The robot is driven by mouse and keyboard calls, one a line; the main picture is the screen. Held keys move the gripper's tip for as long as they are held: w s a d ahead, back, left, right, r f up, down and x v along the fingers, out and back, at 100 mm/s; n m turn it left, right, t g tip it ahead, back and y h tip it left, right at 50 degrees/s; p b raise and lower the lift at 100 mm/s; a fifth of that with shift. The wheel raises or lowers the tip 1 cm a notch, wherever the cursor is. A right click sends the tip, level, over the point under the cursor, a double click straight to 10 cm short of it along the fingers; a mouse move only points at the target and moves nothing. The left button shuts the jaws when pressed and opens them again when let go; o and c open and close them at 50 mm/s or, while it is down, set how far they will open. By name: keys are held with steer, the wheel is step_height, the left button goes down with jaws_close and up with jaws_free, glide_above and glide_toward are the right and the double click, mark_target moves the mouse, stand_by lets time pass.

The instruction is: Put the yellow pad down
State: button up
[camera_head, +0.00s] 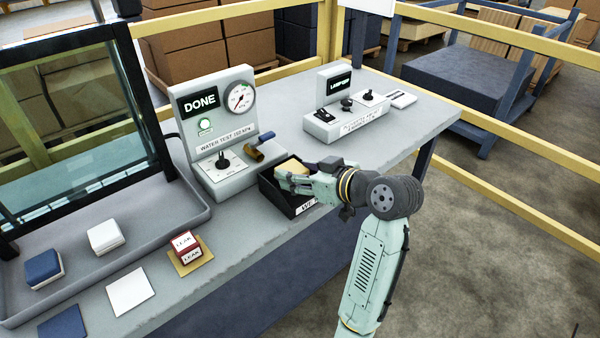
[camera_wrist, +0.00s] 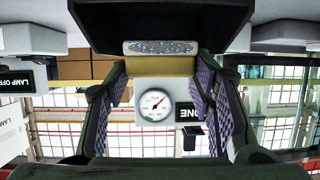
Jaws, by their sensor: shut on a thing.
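My gripper (camera_head: 291,179) is shut on the yellow pad (camera_head: 291,166), at the opening of a small black bin (camera_head: 267,190) on the bench. The bin has a white label on its front, partly hidden by my gripper. In the wrist view, the pad (camera_wrist: 160,66) lies between the two purple-lined fingers of my gripper (camera_wrist: 163,84), with a grey speckled face towards the bin (camera_wrist: 160,20). I cannot tell whether the pad touches the bin.
A test panel (camera_head: 222,130) with a gauge, a DONE sign and a brass valve stands just behind the bin. A second control box (camera_head: 345,118) is to the right. A red LEAK block (camera_head: 185,243), white and blue blocks and flat squares lie left.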

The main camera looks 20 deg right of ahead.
steer(key=shift+f, duration=0.55)
steer(key=shift+f+b, duration=0.5)
steer(key=shift+f, duration=0.15)
steer(key=o, duration=0.9)
steer(key=shift+r, duration=0.15)
steer(key=shift+r+p, duration=0.3)
steer(key=shift+p, duration=0.05)
steer(key=b+v, duration=0.1)
steer(key=v, duration=1.1)
steer(key=shift+r+b, duration=0.2)
steer(key=shift+b, duration=0.1)
steer(key=shift+s, duration=0.15)
